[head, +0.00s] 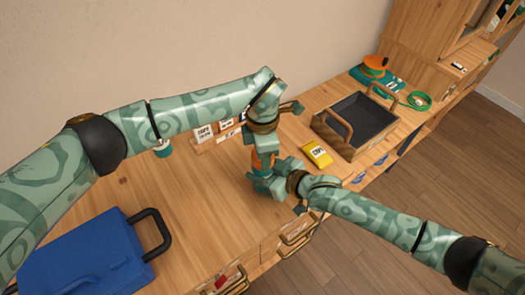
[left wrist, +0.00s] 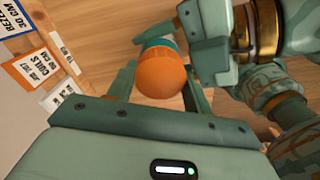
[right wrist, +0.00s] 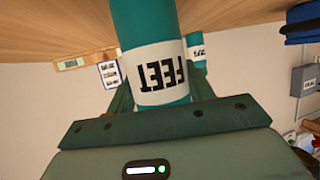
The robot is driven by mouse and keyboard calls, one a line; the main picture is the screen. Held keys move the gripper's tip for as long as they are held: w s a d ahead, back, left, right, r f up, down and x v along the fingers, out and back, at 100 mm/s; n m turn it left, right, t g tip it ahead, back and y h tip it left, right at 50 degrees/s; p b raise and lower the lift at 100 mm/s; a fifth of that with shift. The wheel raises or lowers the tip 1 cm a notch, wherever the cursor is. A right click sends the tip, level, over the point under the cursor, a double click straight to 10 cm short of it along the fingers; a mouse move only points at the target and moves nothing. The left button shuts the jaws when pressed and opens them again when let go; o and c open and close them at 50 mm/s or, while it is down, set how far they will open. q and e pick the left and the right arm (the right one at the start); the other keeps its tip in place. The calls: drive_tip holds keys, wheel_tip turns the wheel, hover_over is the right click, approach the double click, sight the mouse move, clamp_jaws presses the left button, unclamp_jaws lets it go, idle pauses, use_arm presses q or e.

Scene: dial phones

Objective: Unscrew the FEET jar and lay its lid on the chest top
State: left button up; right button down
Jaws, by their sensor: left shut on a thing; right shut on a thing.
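The FEET jar is a teal cylinder with a white label, seen large in the right wrist view (right wrist: 155,72). Its orange lid (left wrist: 161,74) sits on top of the jar, between my left fingers in the left wrist view. In the head view the lid (head: 262,162) shows between the two grippers. My left gripper (left wrist: 160,88) is shut on the lid from above. My right gripper (right wrist: 160,92) is shut on the jar body below. The jar's base is hidden by my right gripper in the head view. The wooden chest top (head: 190,205) lies beneath.
A blue case (head: 85,262) lies at the front left. A yellow packet (head: 317,153) and a dark-lined wooden tray (head: 358,118) stand to the right. Label cards (head: 204,131) stand at the back. A green cord (head: 416,100) lies farther right. The chest top's middle left is clear.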

use_arm(q)
drive_tip(key=o, duration=1.1)
